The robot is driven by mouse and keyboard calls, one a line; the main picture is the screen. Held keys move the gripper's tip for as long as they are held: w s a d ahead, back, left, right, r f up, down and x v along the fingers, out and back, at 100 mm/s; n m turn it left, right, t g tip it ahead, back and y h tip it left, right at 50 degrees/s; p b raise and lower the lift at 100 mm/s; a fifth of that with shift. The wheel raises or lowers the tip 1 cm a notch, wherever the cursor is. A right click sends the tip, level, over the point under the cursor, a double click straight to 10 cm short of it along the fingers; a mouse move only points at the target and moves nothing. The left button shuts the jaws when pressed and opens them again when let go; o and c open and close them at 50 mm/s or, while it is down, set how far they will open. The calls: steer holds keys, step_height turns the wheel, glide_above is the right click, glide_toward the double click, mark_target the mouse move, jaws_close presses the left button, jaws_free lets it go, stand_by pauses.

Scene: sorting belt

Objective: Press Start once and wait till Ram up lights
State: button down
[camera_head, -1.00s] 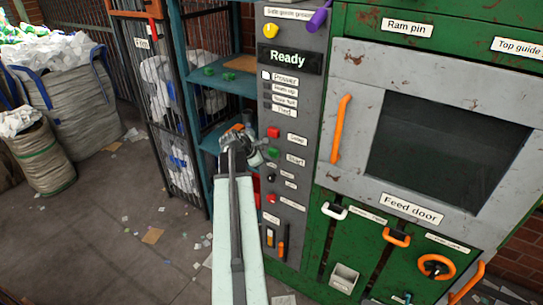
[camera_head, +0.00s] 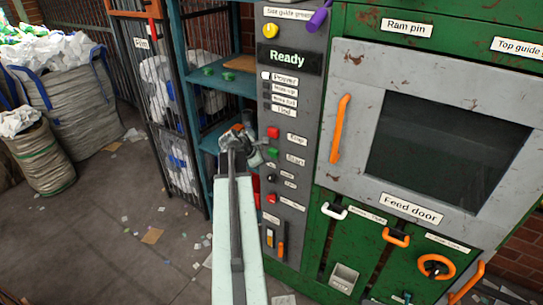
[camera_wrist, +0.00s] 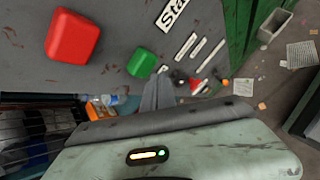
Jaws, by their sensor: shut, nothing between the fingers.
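The green Start button (camera_head: 273,153) is on the grey control panel, below a red button (camera_head: 272,132). In the wrist view the green button (camera_wrist: 141,63) stands out from the panel near the part-cut Start label (camera_wrist: 172,12). My gripper (camera_head: 258,157) is just left of the Start button in the head view. In the wrist view the gripper's fingertips (camera_wrist: 158,86) are shut and empty, close to the green button; contact cannot be told. The panel display (camera_head: 289,59) reads Ready. The Power lamp (camera_head: 266,76) is lit white; the Ram up lamp (camera_head: 267,86) is dark.
The large red button (camera_wrist: 73,37) is beside the green one in the wrist view. Smaller dark and red controls sit below Start. The green machine's feed door (camera_head: 440,140) is at the right. A shelf (camera_head: 235,85) and wire cage stand behind my arm.

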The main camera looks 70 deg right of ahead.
stand_by(0.8)
steer(key=shift+s+d, duration=0.15)
steer(key=shift+d, duration=0.25)
steer(key=shift+s+d, duration=0.15)
steer(key=shift+d, duration=0.5)
stand_by(0.6)
steer(key=shift+a, duration=0.1)
steer(key=shift+w+a, duration=0.25)
steer(key=shift+a, duration=0.7)
steer(key=a, duration=0.2)
steer(key=w+a, duration=0.1)
steer(key=a, duration=0.2)
steer(key=shift+w, duration=0.15)
steer(key=shift+d, duration=0.1)
stand_by(0.5)
